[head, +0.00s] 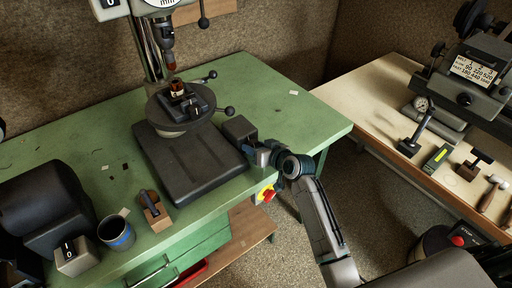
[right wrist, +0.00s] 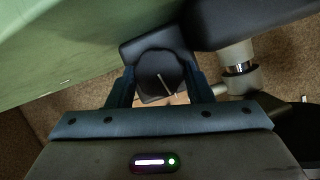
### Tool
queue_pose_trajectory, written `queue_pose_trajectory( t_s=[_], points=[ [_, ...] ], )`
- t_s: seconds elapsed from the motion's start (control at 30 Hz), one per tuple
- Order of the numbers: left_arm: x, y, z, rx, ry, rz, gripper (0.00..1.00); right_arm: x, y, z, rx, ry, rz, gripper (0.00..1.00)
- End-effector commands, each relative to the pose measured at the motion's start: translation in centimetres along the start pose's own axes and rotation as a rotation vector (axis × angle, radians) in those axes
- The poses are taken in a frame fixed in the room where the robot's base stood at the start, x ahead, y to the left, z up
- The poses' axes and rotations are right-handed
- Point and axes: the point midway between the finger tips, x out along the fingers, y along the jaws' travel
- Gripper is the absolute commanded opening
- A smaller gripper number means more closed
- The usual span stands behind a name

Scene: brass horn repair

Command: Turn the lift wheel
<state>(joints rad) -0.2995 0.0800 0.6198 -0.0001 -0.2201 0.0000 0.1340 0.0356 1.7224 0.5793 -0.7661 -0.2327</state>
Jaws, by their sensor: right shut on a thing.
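The lift wheel (right wrist: 158,76) shows in the right wrist view as a dark, many-sided knob with a white line pointing to the lower right. It sits in front of a dark block (right wrist: 135,50). My right gripper (right wrist: 156,88) is shut on the wheel, with a blue finger on either side. In the head view my right gripper (head: 264,156) is at the right front edge of the green bench, beside a dark grey box (head: 239,130). The wheel itself is hard to make out there. My left gripper is not in view.
A drill press with a round table (head: 170,122) and dark base plate (head: 190,170) stands on the green bench (head: 290,75). A red and yellow switch (head: 266,194) is just below my gripper. A cup (head: 116,234) and grinder-like machine (head: 45,205) are at left; a pale workbench (head: 360,95) is at right.

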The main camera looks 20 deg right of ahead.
Motion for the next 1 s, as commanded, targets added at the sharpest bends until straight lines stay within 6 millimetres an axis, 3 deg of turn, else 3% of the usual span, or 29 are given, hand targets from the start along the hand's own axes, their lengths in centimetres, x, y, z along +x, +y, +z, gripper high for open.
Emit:
queue_pose_trajectory(
  t_s=[0.37,0.7,0.73,0.8,0.83,1.0],
  points=[
    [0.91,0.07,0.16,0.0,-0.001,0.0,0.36,0.09,0.41,0.08,0.348,-0.026,-0.137,0.24],
    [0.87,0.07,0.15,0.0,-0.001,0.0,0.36,0.04,0.34,-0.05,0.376,-0.028,-0.148,0.24],
    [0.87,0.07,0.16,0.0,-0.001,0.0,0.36,0.04,0.34,-0.05,0.376,-0.028,-0.148,0.5],
    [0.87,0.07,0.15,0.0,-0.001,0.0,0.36,0.04,0.34,-0.06,0.376,-0.028,-0.148,0.64],
    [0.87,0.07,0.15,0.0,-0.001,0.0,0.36,0.04,0.34,-0.05,0.375,-0.028,-0.148,0.68],
    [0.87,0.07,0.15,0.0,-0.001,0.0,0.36,0.04,0.34,-0.04,0.375,-0.028,-0.148,0.68]
  ],
)
